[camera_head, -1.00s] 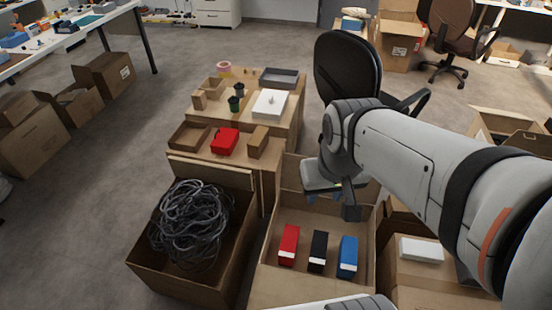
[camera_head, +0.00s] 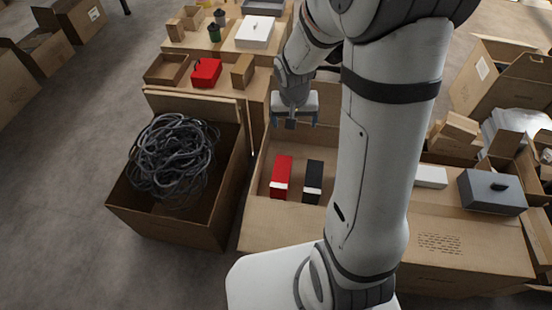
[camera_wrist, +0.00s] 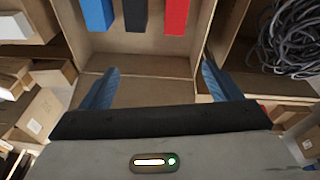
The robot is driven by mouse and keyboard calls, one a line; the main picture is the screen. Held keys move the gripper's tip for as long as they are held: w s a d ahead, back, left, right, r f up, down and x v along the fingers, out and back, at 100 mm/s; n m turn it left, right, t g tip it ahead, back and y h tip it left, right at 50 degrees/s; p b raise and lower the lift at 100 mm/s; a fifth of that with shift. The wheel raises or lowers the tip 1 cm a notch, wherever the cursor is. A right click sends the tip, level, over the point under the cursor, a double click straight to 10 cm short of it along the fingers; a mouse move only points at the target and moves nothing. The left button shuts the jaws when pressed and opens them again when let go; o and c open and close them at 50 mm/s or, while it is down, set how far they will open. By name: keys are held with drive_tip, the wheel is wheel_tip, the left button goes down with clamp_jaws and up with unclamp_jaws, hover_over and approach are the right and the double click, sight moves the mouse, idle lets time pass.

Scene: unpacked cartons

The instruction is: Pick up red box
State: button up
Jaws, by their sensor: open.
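A red box (camera_head: 281,176) with a white lower end stands in the open carton (camera_head: 290,222), left of a black box (camera_head: 313,181). In the wrist view the red box (camera_wrist: 175,16) is at the top edge, beside the black box (camera_wrist: 135,14) and a blue box (camera_wrist: 97,13). My gripper (camera_head: 295,119) is open and empty above the far part of that carton, apart from the boxes. Its blue fingers (camera_wrist: 160,72) are spread below the boxes in the wrist view. Another red object (camera_head: 206,73) lies on the cardboard surface at the back left.
A carton of tangled dark cable (camera_head: 172,160) stands to the left. A white box (camera_head: 431,177) and a grey case (camera_head: 492,191) are to the right. My arm hides the blue box in the head view. The carton walls stand around the boxes.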

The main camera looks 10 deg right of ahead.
drive_tip(key=m+b, duration=0.1)
drive_tip(key=b, duration=0.5)
hover_over(281, 176)
drive_tip(key=d, duration=0.2)
drive_tip(key=s+a+x, duration=0.1)
drive_tip(key=s+x, duration=0.1)
drive_tip(key=x, duration=0.8)
drive_tip(key=s+a+f+x, duration=0.1)
drive_tip(key=x, duration=0.8)
drive_tip(key=shift+m+y, duration=0.3)
drive_tip(key=f+b, duration=0.2)
drive_tip(key=f, duration=0.4)
drive_tip(key=w+a+f+b, duration=0.1)
drive_tip(key=f+b, duration=0.2)
drive_tip(key=f, duration=0.3)
drive_tip(key=w+f+b, duration=0.1)
drive_tip(key=f+b, duration=0.2)
drive_tip(key=f, duration=0.3)
drive_tip(key=shift+a+f, duration=0.15)
drive_tip(key=shift+f, duration=0.25)
drive_tip(key=c, duration=1.4)
